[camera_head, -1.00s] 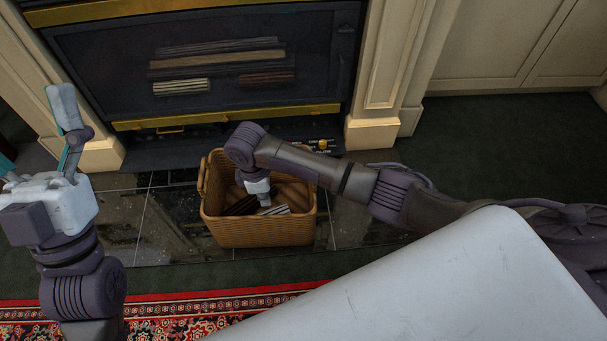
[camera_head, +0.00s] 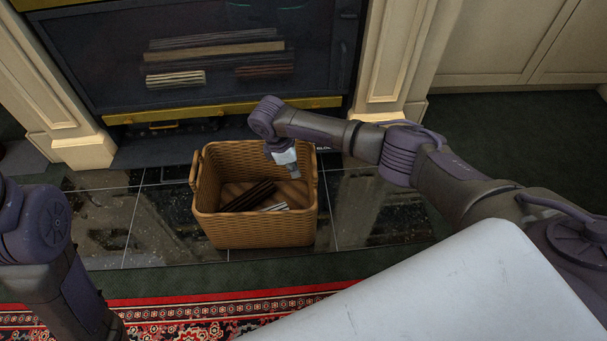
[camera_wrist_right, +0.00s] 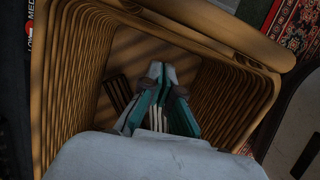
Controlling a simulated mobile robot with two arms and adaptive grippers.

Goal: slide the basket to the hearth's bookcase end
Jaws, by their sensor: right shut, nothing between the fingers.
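The wicker basket (camera_head: 262,231) stands upright on the dark tiled hearth (camera_head: 380,215), in front of the fireplace. Dark and pale sticks lie inside it, and its walls fill much of the right wrist view (camera_wrist_right: 215,100). My right gripper (camera_head: 291,170) points down over the far right part of the basket. In the right wrist view its two fingers (camera_wrist_right: 162,70) are together and empty, over the basket's interior. Whether they touch the basket wall is unclear. My left gripper is out of view; only part of that arm shows at the left edge.
The fireplace with a brass strip (camera_head: 225,112) is behind the basket, between cream pillars (camera_head: 385,65). A cream panelled unit (camera_head: 510,45) stands at the back right. Bare hearth lies on both sides of the basket. A red patterned rug (camera_head: 190,318) is in front.

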